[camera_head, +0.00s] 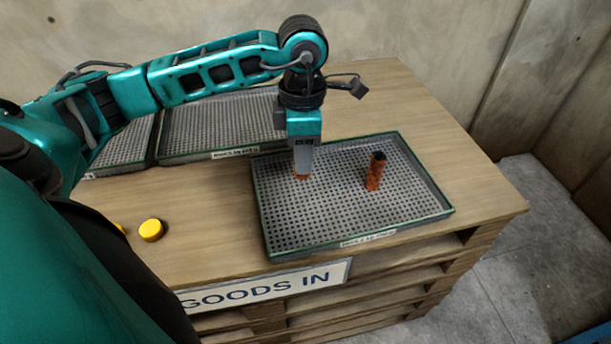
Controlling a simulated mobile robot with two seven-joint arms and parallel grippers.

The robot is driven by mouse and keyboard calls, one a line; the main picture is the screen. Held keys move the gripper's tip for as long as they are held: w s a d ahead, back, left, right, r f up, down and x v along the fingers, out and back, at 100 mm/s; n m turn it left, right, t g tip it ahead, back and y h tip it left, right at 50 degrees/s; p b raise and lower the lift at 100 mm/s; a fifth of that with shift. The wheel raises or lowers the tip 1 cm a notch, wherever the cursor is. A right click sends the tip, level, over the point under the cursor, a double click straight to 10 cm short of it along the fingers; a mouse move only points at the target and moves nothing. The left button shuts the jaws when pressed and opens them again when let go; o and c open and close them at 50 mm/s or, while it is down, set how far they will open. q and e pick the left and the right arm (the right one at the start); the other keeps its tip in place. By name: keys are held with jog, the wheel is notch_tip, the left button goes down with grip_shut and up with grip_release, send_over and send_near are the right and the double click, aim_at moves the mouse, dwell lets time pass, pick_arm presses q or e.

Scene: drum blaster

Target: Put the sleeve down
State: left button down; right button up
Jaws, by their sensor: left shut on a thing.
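My left gripper (302,172) reaches straight down over the left part of the front tray (420,216). I cannot tell whether this sleeve touches the tray's perforated floor. A second orange-brown sleeve (374,174) with a dark top stands upright in the same tray, to the right of the gripper and apart from it. My right gripper is not in view.
Two more perforated trays, one of them the rear tray (215,130), lie behind and to the left on the wooden bench (200,210). Yellow round pieces (151,230) sit at the front left. A GOODS IN sign (262,286) hangs on the front edge. Walls stand behind.

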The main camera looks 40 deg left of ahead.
pick_arm(q)
notch_tip(320, 180, down, 3)
jog(key=shift+f, duration=0.1)
notch_tip(320, 180, down, 4)
jog(key=shift+b, duration=0.4)
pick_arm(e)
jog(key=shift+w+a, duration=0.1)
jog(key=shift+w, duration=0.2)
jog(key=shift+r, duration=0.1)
pick_arm(q)
jog(key=shift+f, duration=0.2)
jog(key=c, duration=0.8)
grip_release()
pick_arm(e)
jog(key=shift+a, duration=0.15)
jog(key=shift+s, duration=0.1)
